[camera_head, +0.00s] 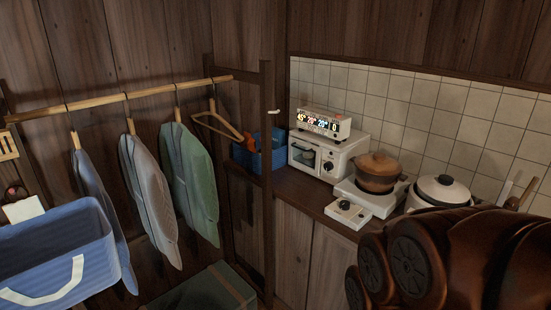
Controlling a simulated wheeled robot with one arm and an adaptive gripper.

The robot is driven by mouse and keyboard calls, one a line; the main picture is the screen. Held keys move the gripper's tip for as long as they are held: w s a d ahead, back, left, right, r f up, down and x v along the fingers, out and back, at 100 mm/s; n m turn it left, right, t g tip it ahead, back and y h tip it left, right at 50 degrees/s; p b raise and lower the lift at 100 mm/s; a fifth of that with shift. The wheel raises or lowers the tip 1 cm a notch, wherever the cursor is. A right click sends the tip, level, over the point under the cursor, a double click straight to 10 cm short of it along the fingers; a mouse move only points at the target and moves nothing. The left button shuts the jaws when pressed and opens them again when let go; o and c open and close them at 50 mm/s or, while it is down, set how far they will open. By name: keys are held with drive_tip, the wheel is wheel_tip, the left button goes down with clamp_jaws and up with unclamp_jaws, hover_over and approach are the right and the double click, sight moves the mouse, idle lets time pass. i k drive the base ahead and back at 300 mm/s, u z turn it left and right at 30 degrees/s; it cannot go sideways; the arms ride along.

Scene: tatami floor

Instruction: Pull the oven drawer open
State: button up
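A small white oven (340,158) stands on the counter in the corner, to the right of the clothes rack. Its front faces left and toward me, with a dark window, a pale handle across the front and a dark round knob at the right of the front. The front looks closed. A separate drawer cannot be made out at this size. My gripper is not in view; only brown rounded links, which look like my arm, fill the lower right corner.
A white display box (324,123) sits on the oven. A blue basket (262,160) is left of it. A brown pot (377,171) on a white stove and a white rice cooker (441,191) stand right. The rack post (267,200) rises left of the counter. Clothes hang left.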

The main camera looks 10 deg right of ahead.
sight(310, 165)
drive_tip(key=u, duration=0.4)
drive_tip(key=k, duration=1)
drive_tip(key=u, duration=0.7)
drive_tip(key=i, duration=1.05)
drive_tip(key=z, duration=0.6)
drive_tip(key=i, duration=0.65)
drive_tip(key=z, duration=0.4)
